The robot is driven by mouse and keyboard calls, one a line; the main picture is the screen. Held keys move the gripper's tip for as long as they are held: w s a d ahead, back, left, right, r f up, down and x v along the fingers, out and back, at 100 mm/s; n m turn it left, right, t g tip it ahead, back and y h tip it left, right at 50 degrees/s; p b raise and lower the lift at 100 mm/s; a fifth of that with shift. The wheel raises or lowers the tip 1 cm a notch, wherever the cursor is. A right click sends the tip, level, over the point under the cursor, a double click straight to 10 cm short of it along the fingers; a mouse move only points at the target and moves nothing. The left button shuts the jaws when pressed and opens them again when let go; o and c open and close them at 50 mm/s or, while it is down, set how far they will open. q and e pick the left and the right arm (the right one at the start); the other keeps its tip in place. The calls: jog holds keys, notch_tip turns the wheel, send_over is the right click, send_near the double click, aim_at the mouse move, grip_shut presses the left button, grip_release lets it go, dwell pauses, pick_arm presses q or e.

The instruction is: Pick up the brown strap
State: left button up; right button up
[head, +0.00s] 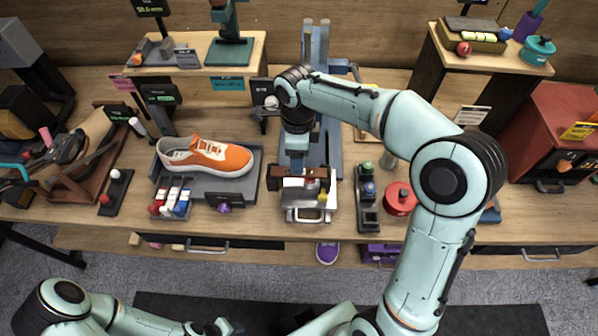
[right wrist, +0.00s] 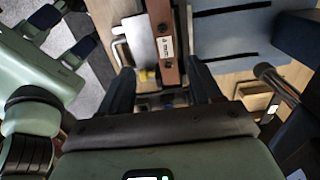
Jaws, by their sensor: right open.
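The brown strap (head: 274,181) lies at the middle of the workbench, over a grey and white device (head: 304,199), partly hidden by my right gripper in the head view. In the right wrist view the strap (right wrist: 163,45) is a long reddish-brown band with a white label and dark rivets. My right gripper (head: 295,172) is right above it. In the right wrist view its open fingers (right wrist: 162,92) stand on either side of the strap's near end, with gaps visible. My left gripper (head: 212,328) is low at the bottom edge, away from the bench; its jaws are unclear.
An orange sneaker (head: 208,156) sits on a grey tray to the left, with small bottles (head: 170,203) in front. A dark rack with coloured knobs (head: 368,196) and a red round tin (head: 400,198) stand on the right. A blue-grey upright stand (head: 318,60) rises behind.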

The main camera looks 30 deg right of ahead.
aim_at(278, 171)
jog(key=f, duration=0.7)
jog(key=shift+w+d, duration=0.35)
jog(key=shift+w, duration=0.05)
jog(key=shift+r, duration=0.1)
jog(key=c, duration=1.1)
